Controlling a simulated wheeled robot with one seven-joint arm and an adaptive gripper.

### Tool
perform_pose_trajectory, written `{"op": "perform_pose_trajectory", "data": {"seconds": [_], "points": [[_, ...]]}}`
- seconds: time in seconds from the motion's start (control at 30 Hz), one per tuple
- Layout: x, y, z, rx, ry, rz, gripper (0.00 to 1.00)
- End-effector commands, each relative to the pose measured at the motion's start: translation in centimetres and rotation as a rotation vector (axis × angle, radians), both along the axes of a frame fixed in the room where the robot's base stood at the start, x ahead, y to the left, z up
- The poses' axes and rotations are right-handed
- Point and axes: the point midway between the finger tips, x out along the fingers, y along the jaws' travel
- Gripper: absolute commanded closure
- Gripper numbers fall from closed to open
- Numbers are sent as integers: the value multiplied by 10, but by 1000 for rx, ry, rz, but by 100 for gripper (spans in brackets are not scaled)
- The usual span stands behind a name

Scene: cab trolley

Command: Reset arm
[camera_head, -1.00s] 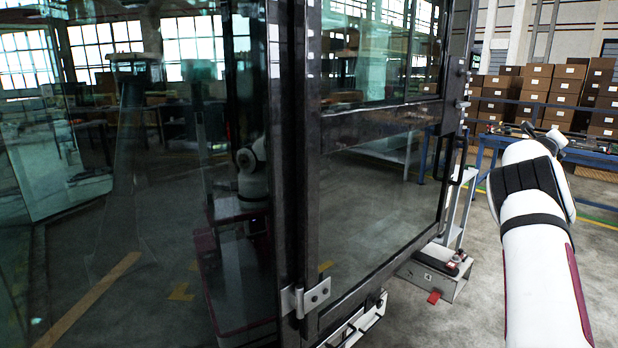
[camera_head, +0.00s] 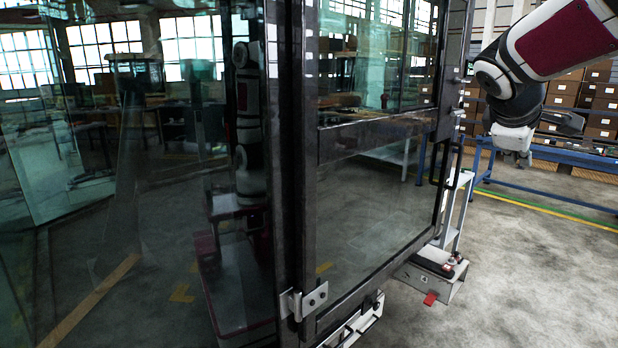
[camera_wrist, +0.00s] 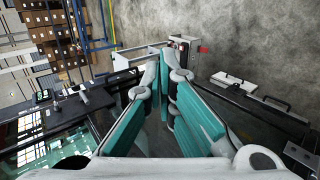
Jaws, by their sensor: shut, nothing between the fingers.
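My arm (camera_head: 565,40) reaches in from the upper right in the head view, with its wrist beside the right edge of the cab door (camera_head: 380,130). My gripper (camera_wrist: 165,70) shows in the wrist view with its teal-padded fingers pointing away from the camera. It is shut and empty. In the head view the fingers are hard to make out against the boxes. The black-framed glass door looks closed, with a dark handle (camera_head: 437,163) on its right side and a metal hinge (camera_head: 304,300) at lower left.
A grey step box (camera_head: 432,278) stands on the floor below the door's right side. A blue-framed table (camera_head: 550,152) stands behind my wrist, with stacked cartons (camera_head: 598,100) beyond. Open concrete floor lies at lower right. Large glass panes fill the left.

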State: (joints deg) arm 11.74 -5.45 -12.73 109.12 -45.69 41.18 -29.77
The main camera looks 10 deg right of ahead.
Motion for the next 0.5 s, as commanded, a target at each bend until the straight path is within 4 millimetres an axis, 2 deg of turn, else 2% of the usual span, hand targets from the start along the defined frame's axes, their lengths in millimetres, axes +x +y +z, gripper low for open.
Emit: {"op": "perform_pose_trajectory", "data": {"seconds": [0.03,0.1,0.17,0.3,0.4,0.5], "points": [[-16,30,-5,83,-41,-16,100],[-37,70,-18,206,-91,-46,100],[-57,104,-29,310,-122,-74,100],[-109,181,-59,542,-162,-148,100],[-147,228,-81,687,-163,-205,100],[-180,265,-100,801,-153,-257,100]]}}
